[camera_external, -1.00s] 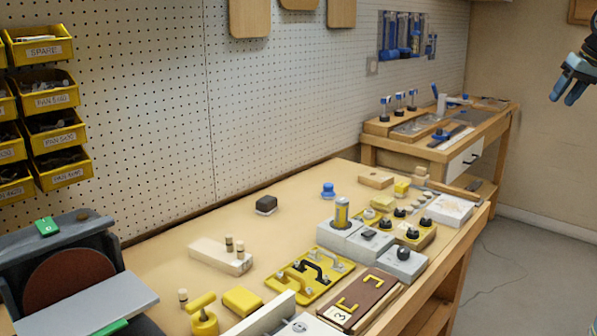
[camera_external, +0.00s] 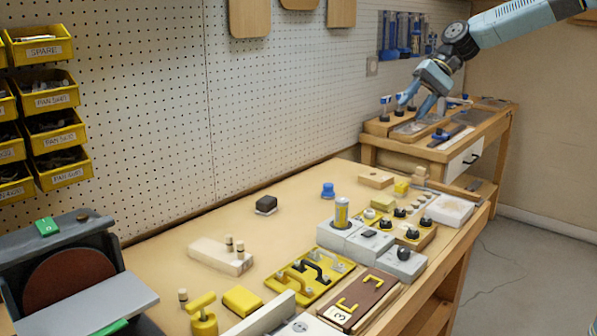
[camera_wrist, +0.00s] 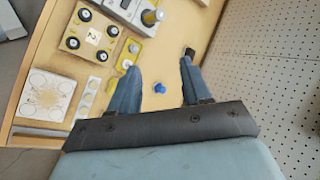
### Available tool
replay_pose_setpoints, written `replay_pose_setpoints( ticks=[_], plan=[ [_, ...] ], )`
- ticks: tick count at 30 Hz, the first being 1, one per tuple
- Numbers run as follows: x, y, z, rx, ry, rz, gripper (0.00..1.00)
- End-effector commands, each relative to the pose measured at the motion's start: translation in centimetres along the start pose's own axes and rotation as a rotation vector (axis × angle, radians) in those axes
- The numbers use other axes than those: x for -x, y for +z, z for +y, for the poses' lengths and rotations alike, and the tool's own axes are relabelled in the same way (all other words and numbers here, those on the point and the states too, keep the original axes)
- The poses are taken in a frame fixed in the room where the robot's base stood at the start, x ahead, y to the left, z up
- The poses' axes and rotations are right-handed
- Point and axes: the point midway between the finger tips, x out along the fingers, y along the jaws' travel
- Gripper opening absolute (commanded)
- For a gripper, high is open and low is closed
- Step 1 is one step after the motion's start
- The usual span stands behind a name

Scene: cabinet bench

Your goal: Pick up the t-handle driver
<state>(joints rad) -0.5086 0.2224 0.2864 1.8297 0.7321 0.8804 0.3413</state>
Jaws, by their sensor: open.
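A yellow T-shaped tool (camera_external: 203,314), which looks like the t-handle driver, stands upright at the near left end of the bench in the external view. I cannot make it out in the wrist view. My gripper (camera_external: 412,107) is open and empty, in the air toward the far end of the bench, well away from that tool. In the wrist view my gripper (camera_wrist: 159,64) points its two spread fingers at the bench top. A small blue knob-like piece (camera_wrist: 160,88) shows between them, on the bench below.
A dark block (camera_external: 266,205) and a pale wood block with pegs (camera_external: 220,256) stand on the bench. A yellow handle plate (camera_external: 308,275) and grey boxes with knobs crowd the right side. A pegboard wall (camera_external: 290,110) runs along the back. The bench's middle left is mostly clear.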

Motion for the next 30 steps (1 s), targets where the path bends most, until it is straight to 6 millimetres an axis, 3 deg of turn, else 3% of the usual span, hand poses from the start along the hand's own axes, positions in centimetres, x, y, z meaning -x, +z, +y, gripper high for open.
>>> replay_pose_setpoints(
  ticks=[1, 8, 15, 22, 30],
  plan=[
    [-2.2, 0.2, -1.3, -0.017, -0.015, -0.04, 0.48],
    [-10.6, 2.1, -6.7, -0.112, -0.085, -0.204, 0.48],
    [-19.6, 5.2, -11.4, -0.236, -0.139, -0.379, 0.48],
    [-28.0, 9.1, -14.9, -0.378, -0.172, -0.546, 0.48],
    [-37.9, 14.3, -17.3, -0.572, -0.184, -0.733, 0.48]
  ],
)
